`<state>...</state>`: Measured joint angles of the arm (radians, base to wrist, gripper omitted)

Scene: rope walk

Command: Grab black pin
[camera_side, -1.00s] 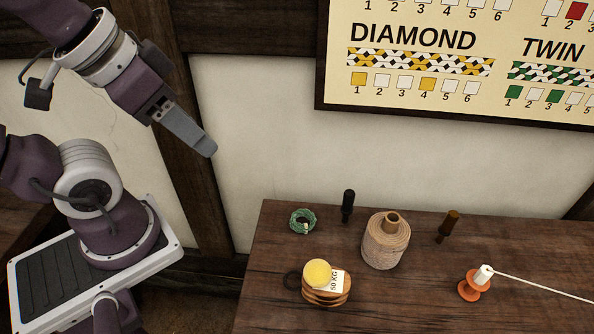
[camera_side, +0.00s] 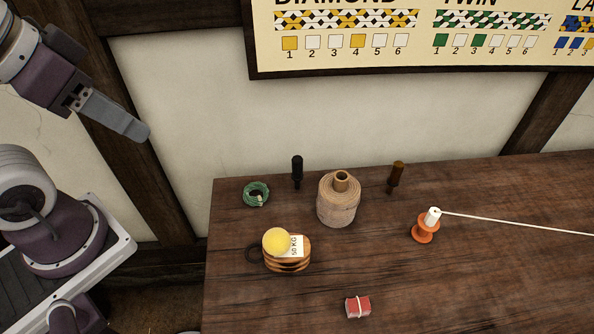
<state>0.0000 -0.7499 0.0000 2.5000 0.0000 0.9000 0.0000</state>
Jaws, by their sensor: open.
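The black pin (camera_side: 297,172) stands upright near the back edge of the wooden table, between the green rope coil and the large twine spool. It is fully in view. My gripper (camera_side: 140,131) is at the upper left, in the air beyond the table's left edge. It is higher than the black pin and well apart from it. The fingers are seen from the side and nothing shows between them.
The right front is clear.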

